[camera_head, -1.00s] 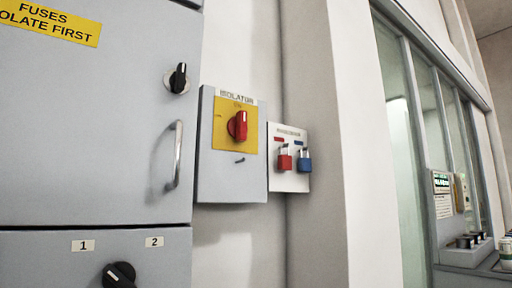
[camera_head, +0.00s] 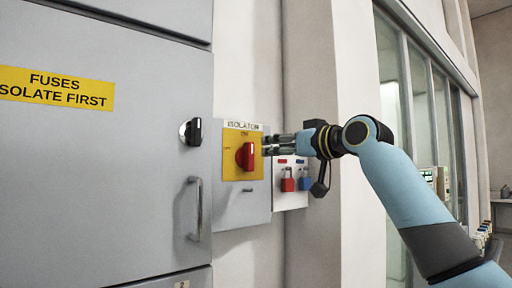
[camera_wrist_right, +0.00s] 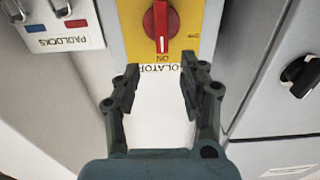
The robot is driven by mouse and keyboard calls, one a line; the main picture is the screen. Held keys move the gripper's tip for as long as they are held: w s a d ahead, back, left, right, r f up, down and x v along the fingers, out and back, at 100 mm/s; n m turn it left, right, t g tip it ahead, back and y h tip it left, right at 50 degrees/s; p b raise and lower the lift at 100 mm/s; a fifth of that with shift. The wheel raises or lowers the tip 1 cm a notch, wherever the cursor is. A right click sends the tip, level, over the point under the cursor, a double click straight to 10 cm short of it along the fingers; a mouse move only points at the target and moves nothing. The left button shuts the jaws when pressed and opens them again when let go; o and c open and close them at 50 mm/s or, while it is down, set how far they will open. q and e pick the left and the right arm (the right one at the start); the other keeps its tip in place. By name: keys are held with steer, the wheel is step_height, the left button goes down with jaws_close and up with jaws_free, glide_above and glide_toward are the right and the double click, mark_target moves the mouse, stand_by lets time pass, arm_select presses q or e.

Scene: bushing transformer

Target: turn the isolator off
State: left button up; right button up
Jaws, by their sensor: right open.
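The isolator is a grey box (camera_head: 245,206) on the wall with a yellow plate (camera_head: 234,137) and a red rotary knob (camera_head: 245,156). In the right wrist view, upside down, the red knob (camera_wrist_right: 161,24) has its white mark toward the word ON. My right gripper (camera_head: 268,145) is just right of the knob in the head view. In the wrist view the gripper (camera_wrist_right: 158,84) is open and empty, its fingers apart, with the knob beyond the tips; I see no contact. My left gripper is not in view.
A padlock board with a red padlock (camera_head: 287,182) and a blue padlock (camera_head: 304,181) hangs right of the isolator. A grey cabinet (camera_head: 110,190) with a black knob (camera_head: 192,131) and a handle (camera_head: 195,208) stands left. A wall pillar (camera_head: 348,225) is right.

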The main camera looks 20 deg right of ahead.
mark_target(252, 150)
steer(key=p+x, duration=0.2)
steer(key=x, duration=0.7)
steer(key=shift+a+f, duration=0.1)
steer(key=shift+a, duration=0.05)
jaws_close()
